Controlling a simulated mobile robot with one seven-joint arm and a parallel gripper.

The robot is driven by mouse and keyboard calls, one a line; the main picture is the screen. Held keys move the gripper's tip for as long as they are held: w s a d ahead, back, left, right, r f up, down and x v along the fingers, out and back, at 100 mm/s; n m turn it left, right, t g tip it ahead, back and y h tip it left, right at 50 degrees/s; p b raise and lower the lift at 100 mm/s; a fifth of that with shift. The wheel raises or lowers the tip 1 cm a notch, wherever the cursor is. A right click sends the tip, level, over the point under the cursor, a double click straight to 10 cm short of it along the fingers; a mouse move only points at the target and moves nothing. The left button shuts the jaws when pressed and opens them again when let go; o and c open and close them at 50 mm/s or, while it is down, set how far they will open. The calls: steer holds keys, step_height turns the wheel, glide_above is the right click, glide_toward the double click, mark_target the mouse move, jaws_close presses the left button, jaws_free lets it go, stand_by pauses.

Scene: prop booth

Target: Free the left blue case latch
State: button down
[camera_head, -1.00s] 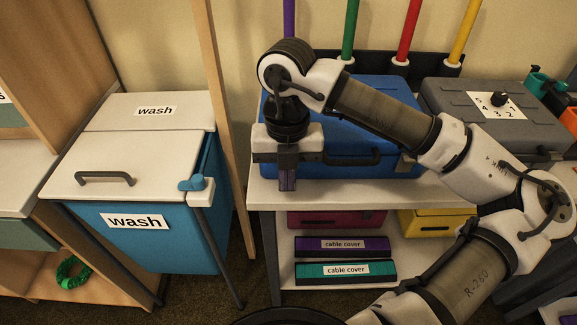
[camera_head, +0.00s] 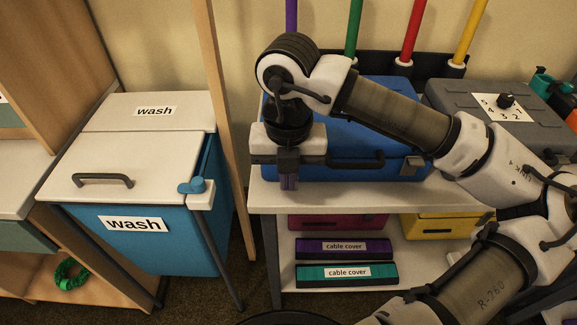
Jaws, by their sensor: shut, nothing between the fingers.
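The blue case (camera_head: 375,108) lies on the white shelf top, with a dark handle (camera_head: 357,161) on its front. Its right latch (camera_head: 412,162) shows as a small light piece on the front. The left latch is hidden behind my gripper. My gripper (camera_head: 289,184) points down in front of the case's left front, its fingers shut with nothing between them. I cannot tell whether the fingertips touch the case or the latch.
A grey case with a dial (camera_head: 507,101) stands to the right. A blue wash bin (camera_head: 135,245) stands left, past a wooden post (camera_head: 228,120). Coloured poles rise behind the case. The lower shelf holds cable cover boxes (camera_head: 345,272), a red case and a yellow case (camera_head: 432,226).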

steer(key=shift+s+d+r, duration=0.1)
steer(key=shift+r, duration=0.05)
step_height(320, 180, up, 6)
steer(key=p, duration=0.2)
steer(key=shift+s+p, duration=0.1)
steer(key=shift+p, duration=0.25)
steer(key=shift+s, duration=0.1)
stand_by(0.4)
